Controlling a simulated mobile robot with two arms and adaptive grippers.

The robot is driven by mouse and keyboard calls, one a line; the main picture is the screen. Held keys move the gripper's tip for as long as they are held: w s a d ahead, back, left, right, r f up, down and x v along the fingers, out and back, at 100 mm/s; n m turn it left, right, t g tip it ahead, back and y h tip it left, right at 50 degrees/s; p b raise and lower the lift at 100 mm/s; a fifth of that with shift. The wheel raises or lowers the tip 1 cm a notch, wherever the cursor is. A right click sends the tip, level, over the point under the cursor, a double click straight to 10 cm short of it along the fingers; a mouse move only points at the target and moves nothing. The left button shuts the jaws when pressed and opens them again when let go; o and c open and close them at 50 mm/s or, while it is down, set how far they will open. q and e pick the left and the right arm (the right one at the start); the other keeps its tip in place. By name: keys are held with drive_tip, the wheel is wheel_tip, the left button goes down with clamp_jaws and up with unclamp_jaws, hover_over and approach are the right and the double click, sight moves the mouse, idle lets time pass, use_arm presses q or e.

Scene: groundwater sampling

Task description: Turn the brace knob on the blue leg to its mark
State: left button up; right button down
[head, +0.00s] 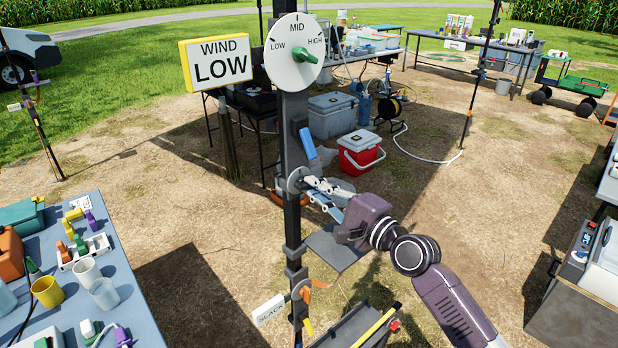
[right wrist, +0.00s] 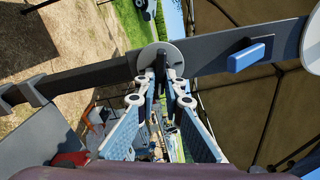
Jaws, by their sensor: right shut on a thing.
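The leg (head: 292,130) is a dark upright post with a blue block (head: 307,143) on it; the block also shows in the right wrist view (right wrist: 250,57). Below the block a pale round plate (head: 296,180) sits on the post. My right gripper (head: 309,184) reaches the plate from the right. In the right wrist view its fingertips (right wrist: 160,78) are shut on a dark knob (right wrist: 160,58) in front of the round plate (right wrist: 151,54). The fingers hide much of the knob, and I cannot make out its mark. My left gripper is not in view.
Higher on the post is a white LOW/MID/HIGH dial (head: 283,75) with a green knob, beside a yellow-edged WIND LOW sign (head: 215,60). A SLACK tag (head: 270,309) hangs low on the post. A table (head: 150,300) with cups stands at left. A red-and-white cooler (head: 360,152) stands behind.

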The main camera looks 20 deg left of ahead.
drive_tip(key=m+p, duration=0.2)
drive_tip(key=m, duration=0.1)
drive_tip(key=m+p, duration=0.2)
drive_tip(key=m, duration=0.1)
drive_tip(key=m+p, duration=0.2)
drive_tip(key=p, duration=0.1)
drive_tip(key=shift+s+a+r+m, duration=0.1)
drive_tip(key=shift+s+a+m, duration=0.15)
drive_tip(key=shift+m, duration=0.15)
drive_tip(key=shift+s+f+m, duration=0.1)
drive_tip(key=shift+f+m, duration=0.1)
drive_tip(key=shift+m, duration=0.9)
drive_tip(key=shift+f+m, duration=0.2)
drive_tip(key=shift+m, duration=0.9)
drive_tip(key=shift+m, duration=0.8)
drive_tip(key=c, duration=2)
unclamp_jaws()
drive_tip(key=shift+o, duration=0.2)
drive_tip(key=shift+f, duration=0.1)
